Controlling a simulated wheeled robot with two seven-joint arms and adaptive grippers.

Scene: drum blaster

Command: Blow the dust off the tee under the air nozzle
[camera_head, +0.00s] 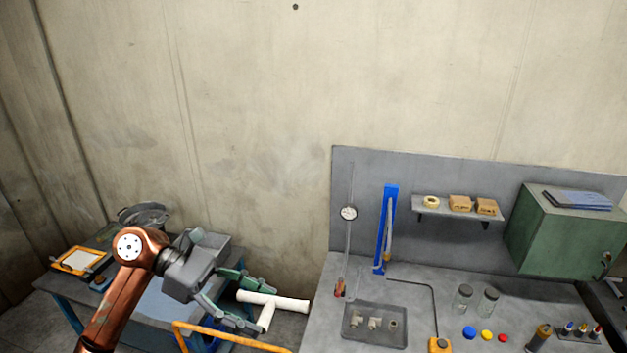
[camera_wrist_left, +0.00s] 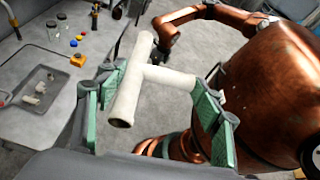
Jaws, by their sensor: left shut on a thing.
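The white tee (camera_head: 287,301) is held in the air by my left gripper (camera_head: 262,303), off the left side of the grey workbench. The gripper's green fingers are shut on it. In the left wrist view the tee (camera_wrist_left: 128,92) lies between the fingers, its long tube slanting and its branch pointing right. Any dust on it is too fine to make out. A thin dark bent line runs over the bench to an orange box (camera_head: 439,345); I cannot tell whether this is the air nozzle. My right arm's dark end (camera_wrist_left: 160,52) is partly hidden behind the tee.
A grey tray (camera_head: 350,334) with several small fittings lies on the bench. Two glass jars (camera_head: 463,298) and coloured caps stand to its right. A green cabinet (camera_head: 560,235) and a shelf (camera_head: 440,209) are at the back. A yellow rail (camera_head: 215,332) runs below my left gripper.

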